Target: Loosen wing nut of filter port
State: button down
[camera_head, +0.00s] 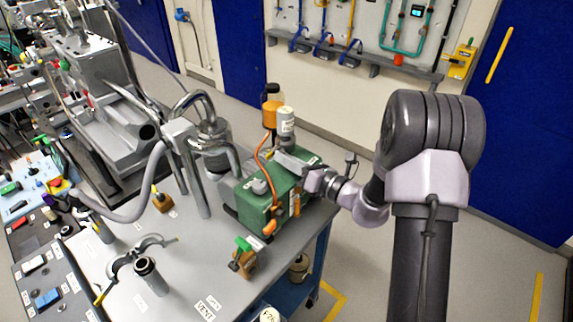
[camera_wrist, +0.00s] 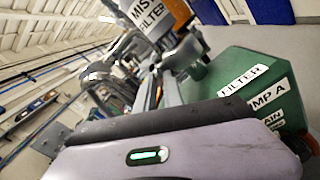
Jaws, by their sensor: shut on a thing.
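The green pump (camera_head: 268,205) stands at the right end of the grey table. The white mist filter (camera_head: 285,122) rises above it, next to an orange part (camera_head: 271,108). My gripper (camera_head: 280,158) reaches in from the right over the pump top, just below the filter. In the wrist view the MIST FILTER canister (camera_wrist: 150,18) is at the top, and the green pump (camera_wrist: 275,75) with its FILTER label is at right. My gripper is shut on a small grey part, apparently the filter port's wing nut (camera_wrist: 187,52); the jaws mostly hide it.
An orange hose (camera_head: 262,158) runs down the pump's front. A brown valve with a green handle (camera_head: 243,258) is at the table's front edge. Bent metal pipes (camera_head: 196,170) stand left of the pump. The floor at right is clear.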

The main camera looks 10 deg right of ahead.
jog(key=n+b, duration=0.2)
jog(key=n, duration=0.1)
jog(key=shift+f, duration=0.15)
jog(key=shift+d+n+b, duration=0.1)
jog(key=shift+n+b, duration=0.5)
jog(key=shift+n, duration=0.2)
jog(key=shift+r, duration=0.2)
jog(key=shift+w, duration=0.1)
jog(key=c, duration=1.6)
grip_release()
jog(key=shift+c, duration=0.2)
